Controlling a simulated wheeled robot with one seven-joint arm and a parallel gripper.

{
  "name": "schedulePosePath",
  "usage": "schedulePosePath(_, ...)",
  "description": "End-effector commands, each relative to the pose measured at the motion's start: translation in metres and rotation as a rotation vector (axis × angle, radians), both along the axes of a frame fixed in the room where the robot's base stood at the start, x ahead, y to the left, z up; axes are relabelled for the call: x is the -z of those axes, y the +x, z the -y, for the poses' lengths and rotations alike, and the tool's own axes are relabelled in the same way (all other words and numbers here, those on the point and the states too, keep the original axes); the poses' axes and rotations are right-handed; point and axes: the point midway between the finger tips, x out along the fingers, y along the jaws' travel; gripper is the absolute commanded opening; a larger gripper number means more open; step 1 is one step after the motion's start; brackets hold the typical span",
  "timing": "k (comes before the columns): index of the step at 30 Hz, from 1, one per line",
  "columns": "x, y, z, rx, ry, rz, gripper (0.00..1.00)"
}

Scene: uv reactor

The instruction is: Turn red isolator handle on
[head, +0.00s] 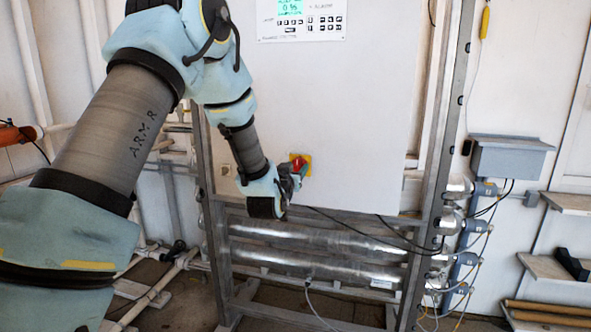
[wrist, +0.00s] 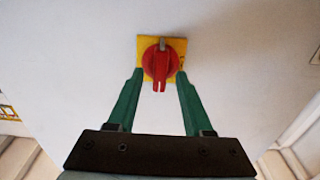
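The red isolator handle (wrist: 161,65) sits on a yellow square plate (wrist: 178,45) on the white cabinet face. In the wrist view its grip points straight down in the picture. My gripper (wrist: 161,75) has two green fingers, spread apart, one on each side of the red handle. The fingertips are close to the handle's round sides; I cannot tell whether they touch it. In the head view the red handle (head: 298,165) and yellow plate (head: 307,160) show at the lower left of the cabinet, partly hidden by my gripper (head: 298,172).
The white cabinet (head: 360,110) has a control panel with a lit display (head: 290,8) at its top. A metal frame post (head: 447,130) stands at its right. Shiny horizontal tubes (head: 320,240) run below it, with black cables hanging in front. A grey box (head: 508,158) is on the right wall.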

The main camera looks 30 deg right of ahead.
Motion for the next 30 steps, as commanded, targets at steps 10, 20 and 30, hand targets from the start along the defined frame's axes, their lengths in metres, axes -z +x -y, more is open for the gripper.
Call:
schedulePosePath(10, 0.002, -0.006, -0.005, 0.001, 0.001, -0.001, 0.51)
schedulePosePath(20, 0.003, -0.051, -0.047, 0.001, 0.0, 0.0, 0.51)
schedulePosePath(30, 0.001, -0.078, -0.073, 0.0, -0.001, -0.001, 0.51)
